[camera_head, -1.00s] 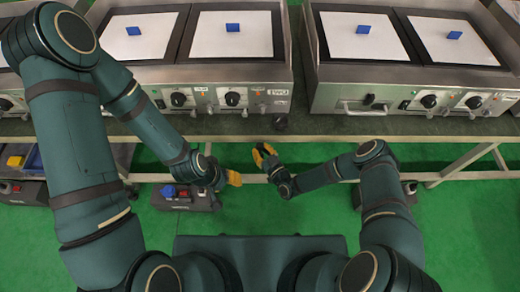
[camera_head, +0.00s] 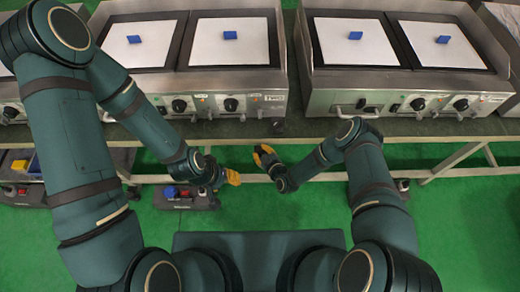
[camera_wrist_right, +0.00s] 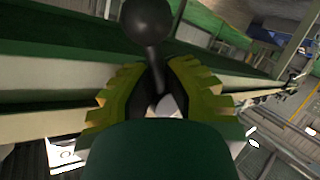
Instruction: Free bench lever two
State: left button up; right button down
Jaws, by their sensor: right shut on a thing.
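The bench labelled two (camera_head: 235,80) carries two white plates, each with a blue block. A black knob (camera_head: 277,127) sits at its front edge, near the right end. In the right wrist view a black ball-ended lever (camera_wrist_right: 148,22) stands with its dark shaft between the yellow fingers. My right gripper (camera_head: 264,156) is below and just left of the knob in the head view; it also shows in the wrist view (camera_wrist_right: 158,90), shut on the lever's shaft. My left gripper (camera_head: 232,177) hangs below the bench edge, its fingers too small to judge.
A second bench (camera_head: 400,85) with white plates and blue blocks stands to the right, past a narrow gap. A dark box (camera_head: 190,198) with blue and red parts is on the green floor below my left gripper. Bare green floor (camera_head: 300,220) lies in front.

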jog(key=shift+d+h, duration=0.1)
jog(key=shift+h, duration=0.2)
dwell(0.4)
jog(key=c, duration=1)
grip_release()
